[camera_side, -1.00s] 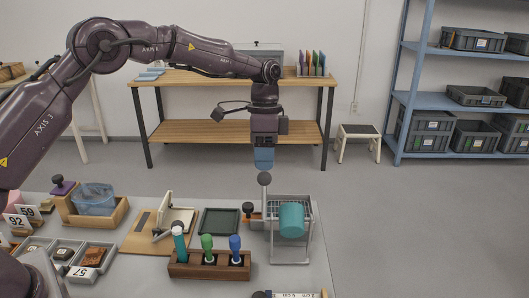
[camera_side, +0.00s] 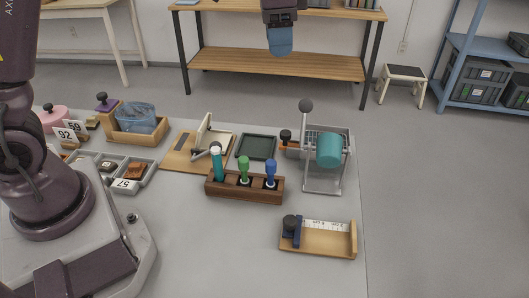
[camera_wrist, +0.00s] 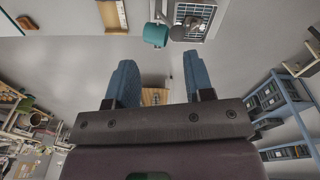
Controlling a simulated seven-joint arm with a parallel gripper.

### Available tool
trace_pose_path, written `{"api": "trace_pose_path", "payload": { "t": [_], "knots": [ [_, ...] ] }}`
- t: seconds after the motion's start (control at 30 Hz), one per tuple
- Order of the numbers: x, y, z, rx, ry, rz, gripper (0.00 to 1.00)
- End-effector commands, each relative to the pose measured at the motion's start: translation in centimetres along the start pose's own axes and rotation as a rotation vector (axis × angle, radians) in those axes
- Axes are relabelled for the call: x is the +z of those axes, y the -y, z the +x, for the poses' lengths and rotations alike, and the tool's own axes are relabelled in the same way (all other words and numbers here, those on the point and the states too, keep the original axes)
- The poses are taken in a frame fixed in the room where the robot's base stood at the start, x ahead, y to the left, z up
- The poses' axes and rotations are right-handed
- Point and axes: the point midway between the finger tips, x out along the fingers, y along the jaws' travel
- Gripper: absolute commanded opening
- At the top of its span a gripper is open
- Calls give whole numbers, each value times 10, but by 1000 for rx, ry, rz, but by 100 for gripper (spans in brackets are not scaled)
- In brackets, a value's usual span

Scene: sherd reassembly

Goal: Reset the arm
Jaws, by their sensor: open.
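My gripper (camera_side: 281,40) is at the top of the side view, high above the floor beyond the table's far edge. Its blue fingers point down. In the wrist view my gripper (camera_wrist: 156,82) shows two blue fingers spread apart, with nothing between them. It touches nothing. Much of my arm is cut off by the top of the side view.
The grey table (camera_side: 220,245) carries a wooden holder (camera_side: 243,188) with several coloured-handled tools, a rack with a teal cylinder (camera_side: 328,150), a dark green tray (camera_side: 256,146) and a wooden gauge (camera_side: 322,240). A wooden bench (camera_side: 230,63) and blue shelving (camera_side: 455,75) stand behind.

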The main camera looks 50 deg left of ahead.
Motion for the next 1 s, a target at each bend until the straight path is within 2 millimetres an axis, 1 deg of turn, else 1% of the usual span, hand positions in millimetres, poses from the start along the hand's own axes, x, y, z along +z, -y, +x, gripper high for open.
{"api": "trace_pose_path", "payload": {
  "t": [0.03,0.1,0.17,0.2,0.27,0.3,0.4,0.5,0.6,0.7,0.8,1.0],
  "knots": [
    [16,-9,-16,-30,-27,-35,48],
    [36,-21,-32,-64,-62,-92,48],
    [55,-31,-43,-90,-95,-142,48],
    [68,-37,-48,-106,-118,-176,48],
    [88,-48,-55,-127,-154,-224,48],
    [101,-54,-57,-139,-179,-257,48],
    [134,-70,-59,-164,-243,-342,48],
    [163,-84,-54,-178,-305,-416,48],
    [184,-95,-47,-184,-357,-475,48],
    [198,-101,-40,-184,-390,-514,48],
    [204,-104,-36,-184,-409,-533,48],
    [205,-105,-34,-184,-411,-540,48]
  ]
}}
